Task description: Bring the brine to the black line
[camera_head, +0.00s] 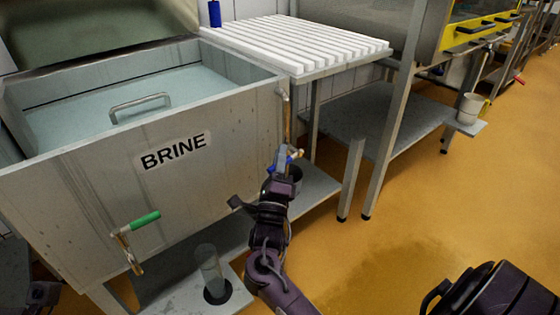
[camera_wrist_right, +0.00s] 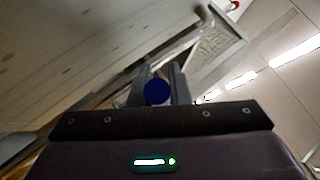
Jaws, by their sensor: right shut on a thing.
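The steel brine tank (camera_head: 100,192) with the word BRINE fills the left of the head view. Pale blue brine (camera_head: 85,118) lies inside it. A black line (camera_head: 100,86) runs along the inner back wall; I cannot tell the exact gap between it and the surface. My right gripper (camera_head: 285,165) is shut on the blue valve handle (camera_head: 292,158) at the tank's right corner. The handle's round blue end (camera_wrist_right: 157,92) shows between the fingers in the right wrist view. A green-handled valve (camera_head: 143,220) sits on the tank's front. A dark part at the lower left edge may be my left gripper.
A clear cylinder (camera_head: 209,266) stands at a dark hole in the low shelf under the tank. A ribbed white draining table (camera_head: 295,45) with a blue bottle (camera_head: 215,13) behind it adjoins the tank. A jug (camera_head: 469,108) stands at right. The orange floor is open.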

